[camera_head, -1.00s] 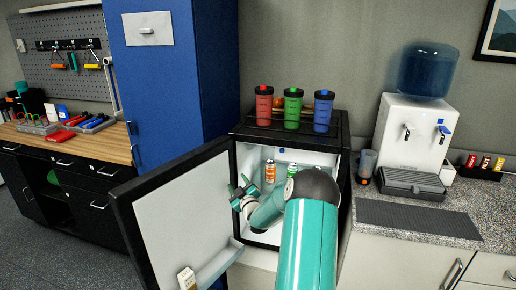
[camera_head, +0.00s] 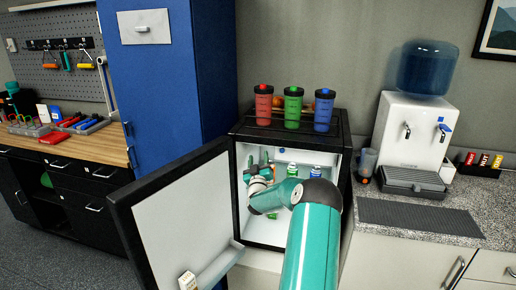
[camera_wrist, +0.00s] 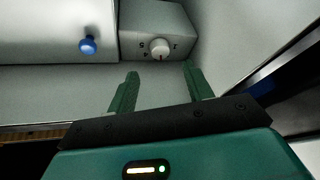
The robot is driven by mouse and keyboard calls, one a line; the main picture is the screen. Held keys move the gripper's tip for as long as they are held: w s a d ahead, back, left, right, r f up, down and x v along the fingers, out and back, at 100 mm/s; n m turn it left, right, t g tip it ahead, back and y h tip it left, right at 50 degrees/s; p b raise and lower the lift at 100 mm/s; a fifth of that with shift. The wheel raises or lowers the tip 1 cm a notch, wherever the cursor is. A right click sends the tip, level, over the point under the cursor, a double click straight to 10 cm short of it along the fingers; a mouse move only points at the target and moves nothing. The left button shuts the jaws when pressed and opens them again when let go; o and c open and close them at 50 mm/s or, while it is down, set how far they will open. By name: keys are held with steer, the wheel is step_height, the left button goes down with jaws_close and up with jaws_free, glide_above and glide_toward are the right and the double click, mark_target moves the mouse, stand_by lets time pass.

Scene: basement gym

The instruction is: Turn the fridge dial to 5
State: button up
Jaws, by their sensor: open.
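The fridge (camera_head: 240,200) stands open in the head view, its door swung out to the left. In the wrist view the dial (camera_wrist: 159,48), a small round white knob, sits on a grey housing (camera_wrist: 150,17) with small dark numerals around it. A 5 seems to stand at its left; the pointer's setting is too small to read surely. My gripper (camera_wrist: 160,74) is open and empty, its two green fingers pointing toward the dial, one to each side and apart from it. In the head view my gripper (camera_head: 258,165) is inside the fridge, upper left; the dial cannot be made out there.
A blue knob (camera_wrist: 88,45) sits on a white panel left of the dial. Cans (camera_head: 292,171) stand inside the fridge behind my arm. Red, green and blue shaker bottles (camera_head: 293,107) stand on the fridge top. The fridge wall is close on the right in the wrist view.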

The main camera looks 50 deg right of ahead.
steer(key=x, duration=0.6)
steer(key=shift+w+d, duration=0.2)
steer(key=shift+d, duration=0.1)
steer(key=shift+r, duration=0.1)
steer(key=c, duration=1)
steer(key=shift+o, duration=0.2)
steer(key=shift+w+m, duration=0.1)
steer(key=shift+m, duration=0.3)
steer(key=m+g+h, duration=0.1)
steer(key=m, duration=0.2)
steer(key=m+g+h, duration=0.1)
steer(key=m+g, duration=0.1)
steer(key=m, duration=0.1)
steer(key=m+g+h, duration=0.1)
steer(key=m, duration=0.3)
steer(key=shift+w+a+g+h, duration=0.15)
steer(key=shift+w+g+h, duration=0.15)
steer(key=shift+g, duration=0.1)
steer(key=shift+s+m, duration=0.1)
steer(key=shift+m, duration=0.2)
